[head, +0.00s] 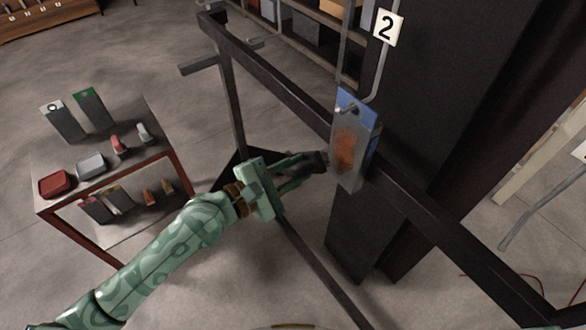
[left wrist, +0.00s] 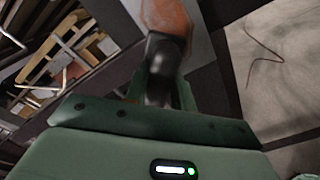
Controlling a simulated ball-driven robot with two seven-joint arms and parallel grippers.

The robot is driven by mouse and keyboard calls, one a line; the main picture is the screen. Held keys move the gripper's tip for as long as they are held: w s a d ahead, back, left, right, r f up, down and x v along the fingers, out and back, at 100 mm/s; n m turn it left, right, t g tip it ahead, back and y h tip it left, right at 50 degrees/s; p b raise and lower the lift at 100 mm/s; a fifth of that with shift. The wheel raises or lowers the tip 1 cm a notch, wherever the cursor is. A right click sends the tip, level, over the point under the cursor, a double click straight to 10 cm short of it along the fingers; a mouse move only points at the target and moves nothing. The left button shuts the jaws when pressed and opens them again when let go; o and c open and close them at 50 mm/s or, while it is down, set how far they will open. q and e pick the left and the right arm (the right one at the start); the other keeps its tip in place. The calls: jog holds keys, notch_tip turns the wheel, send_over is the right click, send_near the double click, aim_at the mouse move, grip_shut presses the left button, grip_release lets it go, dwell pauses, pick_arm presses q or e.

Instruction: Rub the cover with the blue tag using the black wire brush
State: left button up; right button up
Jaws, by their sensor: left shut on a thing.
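The cover (head: 346,178) is a grey plate with a blue tag (head: 357,108) along its top and an orange-brown rusty patch (head: 346,150) in its middle. It hangs upright from a hook by the dark frame. My left gripper (head: 304,166) is shut on the black wire brush (head: 316,161), just left of the cover. In the left wrist view the black brush (left wrist: 161,72) reaches up to the lower edge of the rusty patch (left wrist: 167,16). I cannot tell whether the brush touches the cover. Its bristles are hidden. My right gripper is out of view.
A dark frame beam (head: 275,80) runs diagonally behind the cover, beside a thick black column (head: 430,110). A sign with 2 (head: 387,27) hangs above.

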pick_arm(q)
jog(key=shift+x, duration=1.25)
